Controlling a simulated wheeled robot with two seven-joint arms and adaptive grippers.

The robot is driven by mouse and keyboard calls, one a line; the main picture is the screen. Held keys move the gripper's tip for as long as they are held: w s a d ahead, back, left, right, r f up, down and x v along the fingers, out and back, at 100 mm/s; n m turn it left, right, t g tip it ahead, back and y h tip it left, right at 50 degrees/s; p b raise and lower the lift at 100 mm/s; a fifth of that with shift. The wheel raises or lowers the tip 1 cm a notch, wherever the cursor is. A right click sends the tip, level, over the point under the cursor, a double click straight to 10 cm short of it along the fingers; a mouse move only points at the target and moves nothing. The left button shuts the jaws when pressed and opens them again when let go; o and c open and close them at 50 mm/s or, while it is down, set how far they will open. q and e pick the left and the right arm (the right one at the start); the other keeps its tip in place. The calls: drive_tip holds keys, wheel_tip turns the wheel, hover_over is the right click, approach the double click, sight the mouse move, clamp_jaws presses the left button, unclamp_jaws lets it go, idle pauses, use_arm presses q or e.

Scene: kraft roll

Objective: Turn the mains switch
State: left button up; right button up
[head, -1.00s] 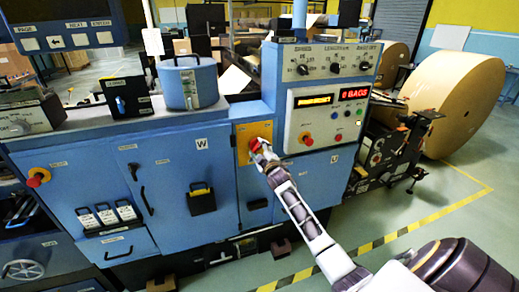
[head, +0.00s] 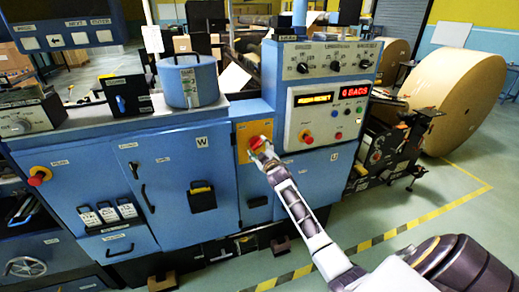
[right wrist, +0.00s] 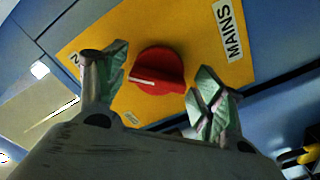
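The red mains switch (right wrist: 158,72) is a round knob with a white pointer line, on a yellow plate (right wrist: 195,40) labelled MAINS. In the head view the yellow plate (head: 243,146) is on the blue machine front, and the red knob (head: 257,141) shows just above my right gripper (head: 262,150). In the right wrist view my right gripper (right wrist: 155,98) is open, with one finger on each side of the knob and a gap to each. The knob lies a little beyond the fingertips. My left gripper is out of view.
Red buttons stick out at the left (head: 37,176) and on the white control panel (head: 307,138). A display on that panel reads 0 BAGS. A large kraft roll (head: 458,100) stands at the right.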

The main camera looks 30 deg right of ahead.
drive_tip(key=shift+o, duration=0.3)
drive_tip(key=shift+s+a, duration=0.1)
drive_tip(key=shift+s, duration=0.1)
drive_tip(key=v, duration=1.1)
drive_tip(key=shift+s, duration=0.25)
idle(0.3)
idle(0.5)
drive_tip(key=shift+m, duration=0.3)
